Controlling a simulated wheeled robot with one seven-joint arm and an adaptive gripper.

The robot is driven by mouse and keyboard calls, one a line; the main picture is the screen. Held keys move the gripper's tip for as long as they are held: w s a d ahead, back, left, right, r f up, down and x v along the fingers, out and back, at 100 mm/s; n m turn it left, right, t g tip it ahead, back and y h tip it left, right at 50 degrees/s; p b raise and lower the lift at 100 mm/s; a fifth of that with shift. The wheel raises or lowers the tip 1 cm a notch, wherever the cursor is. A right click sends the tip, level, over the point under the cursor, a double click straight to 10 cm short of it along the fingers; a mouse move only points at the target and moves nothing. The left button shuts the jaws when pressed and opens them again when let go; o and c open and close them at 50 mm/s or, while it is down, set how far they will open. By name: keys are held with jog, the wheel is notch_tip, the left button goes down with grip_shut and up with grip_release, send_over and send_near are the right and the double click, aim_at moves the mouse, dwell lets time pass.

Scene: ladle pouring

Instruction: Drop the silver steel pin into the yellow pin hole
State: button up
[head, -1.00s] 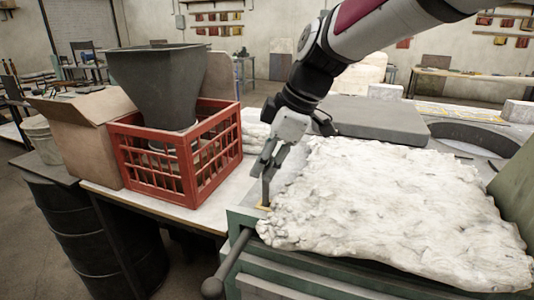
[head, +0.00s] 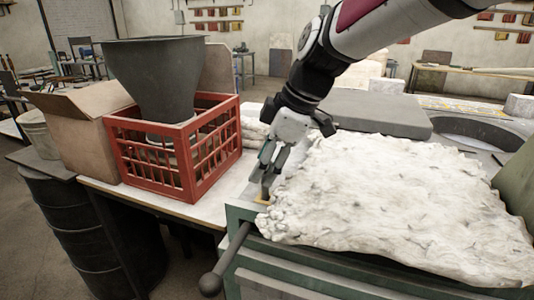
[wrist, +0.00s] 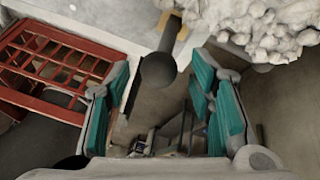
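How deep the pin sits in the hole cannot be told.
A lumpy white blanket (head: 390,200) lies right beside the gripper. A red crate (head: 205,165) holding a grey hopper (head: 155,75) stands to the left, with a cardboard box (head: 85,135) beyond. A lever with a ball end (head: 210,284) sticks out at the bench front.

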jog(key=v, duration=1.2)
jog(key=shift+s+f, duration=0.1)
dwell(0.5)
